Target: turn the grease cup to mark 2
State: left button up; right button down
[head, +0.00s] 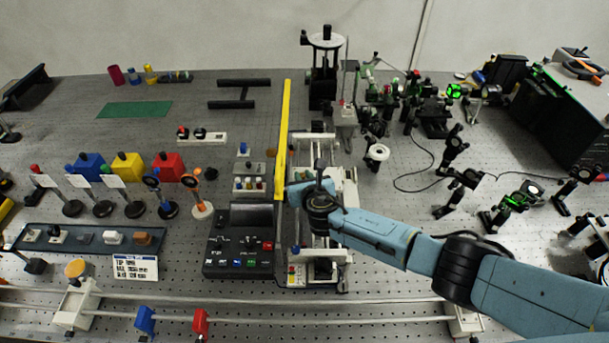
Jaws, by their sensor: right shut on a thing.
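My right gripper (296,192) reaches in from the right with its blue-grey arm over the machine with white carriages (318,262) in the middle of the bench. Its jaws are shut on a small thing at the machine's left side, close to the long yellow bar. The wrist and fingers cover this thing, taken to be the grease cup, and neither its marks nor its turn angle can be read. My left gripper is not in view.
A black control panel (239,255) lies to the left. Optical mounts and cables (437,165) crowd the right side. Rails (250,317) cross the front. Bare bench (215,120) shows at back left.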

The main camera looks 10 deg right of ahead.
jog(key=shift+h, duration=0.3)
jog(key=c, duration=1.3)
grip_release()
jog(key=shift+c, duration=0.2)
jog(key=shift+s, duration=0.1)
jog(key=shift+s+r, duration=0.15)
jog(key=shift+s, duration=0.1)
jog(key=p+v, duration=0.1)
jog(key=v, duration=1.1)
jog(key=shift+s+r+p, duration=0.15)
jog(key=shift+s+p, duration=0.15)
jog(key=shift+p, duration=0.05)
